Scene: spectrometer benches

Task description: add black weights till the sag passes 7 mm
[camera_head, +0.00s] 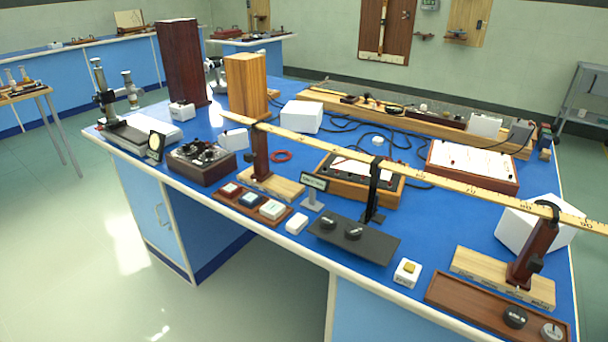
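A long yellow metre rule (440,178) lies across two dark wooden posts, the left post (261,155) and the right post (532,252). A black hanger or bracket (374,185) is at the rule's middle; I cannot tell how it joins the dark plate (375,246) beside its foot. Two black weights, the left one (327,220) and the right one (353,232), sit on this plate. Another black weight (515,317) lies in a brown wooden tray (460,302) beside a silver weight (552,332). A small dark display (314,182) stands left of the hanger; its reading is too small. Neither gripper is in view.
A white block with a yellow top (407,272) stands between plate and tray. A row of small blocks (250,205) lies front left. White boxes (302,117), a red-framed board (473,166) and cables crowd the blue bench behind the rule.

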